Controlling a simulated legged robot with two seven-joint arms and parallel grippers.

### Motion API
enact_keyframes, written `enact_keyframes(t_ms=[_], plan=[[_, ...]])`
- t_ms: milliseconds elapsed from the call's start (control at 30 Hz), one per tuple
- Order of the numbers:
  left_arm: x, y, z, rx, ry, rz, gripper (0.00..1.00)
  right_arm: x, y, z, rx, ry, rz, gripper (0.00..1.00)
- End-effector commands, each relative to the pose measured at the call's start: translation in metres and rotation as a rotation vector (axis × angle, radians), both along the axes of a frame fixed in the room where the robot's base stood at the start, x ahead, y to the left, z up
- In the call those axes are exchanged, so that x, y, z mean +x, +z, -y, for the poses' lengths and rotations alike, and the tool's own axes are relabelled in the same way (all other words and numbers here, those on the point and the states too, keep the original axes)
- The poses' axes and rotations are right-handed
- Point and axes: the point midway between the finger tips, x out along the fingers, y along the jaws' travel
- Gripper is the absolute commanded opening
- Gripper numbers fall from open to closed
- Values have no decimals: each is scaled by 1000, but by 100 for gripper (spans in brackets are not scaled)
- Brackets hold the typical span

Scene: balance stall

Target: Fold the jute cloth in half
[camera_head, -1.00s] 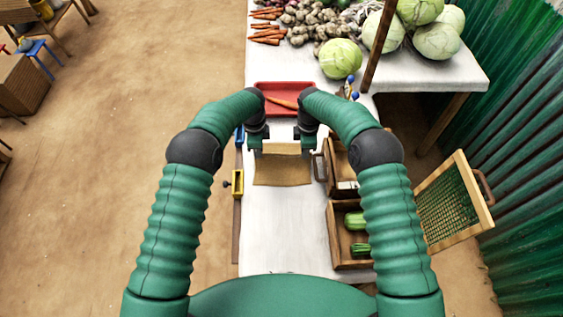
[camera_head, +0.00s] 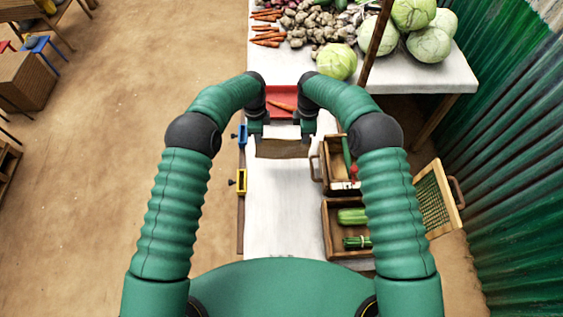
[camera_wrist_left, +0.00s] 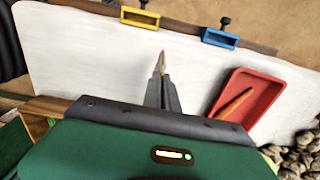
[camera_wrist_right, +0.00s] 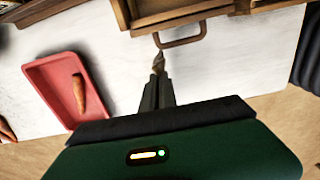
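The tan jute cloth (camera_head: 282,149) shows in the head view as a short, wide strip between my two grippers. It appears to hang from them over the white table; whether its lower edge touches the table I cannot tell. My left gripper (camera_head: 255,128) is at its left upper corner and my right gripper (camera_head: 308,128) at its right upper corner. In the left wrist view the fingers (camera_wrist_left: 161,80) are together with a thin brown bit of cloth at the tips. The right wrist view shows the same at the right fingers (camera_wrist_right: 157,75).
A red tray (camera_head: 283,90) with a carrot lies just beyond the grippers. Wooden crates (camera_head: 326,232) with vegetables stand at the right. A rail with a blue clamp (camera_head: 242,134) and a yellow clamp (camera_head: 241,181) runs along the left table edge. The near table is clear.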

Motion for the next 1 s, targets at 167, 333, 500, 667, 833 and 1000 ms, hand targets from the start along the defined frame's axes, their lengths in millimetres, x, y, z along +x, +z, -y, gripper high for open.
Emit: enact_keyframes(t_ms=[167, 333, 500, 667, 833, 1000], plan=[[1, -2, 0, 0, 0, 5, 0, 1, -2, 0, 0, 0, 6, 0], [17, -14, 0, 0, 0, 47, 0, 16, -14, 0, 1, 0, 46, 0], [43, -23, 0, 0, 0, 117, 0, 43, -22, 0, 1, -1, 117, 0], [64, -25, 0, 0, 1, 177, 0, 64, -25, -1, 1, 1, 177, 0], [85, -27, 0, 0, 2, 233, 0, 85, -27, 0, 1, 0, 233, 0], [83, -33, 0, 1, 0, 266, 0, 83, -33, 0, -1, 3, 266, 0]])
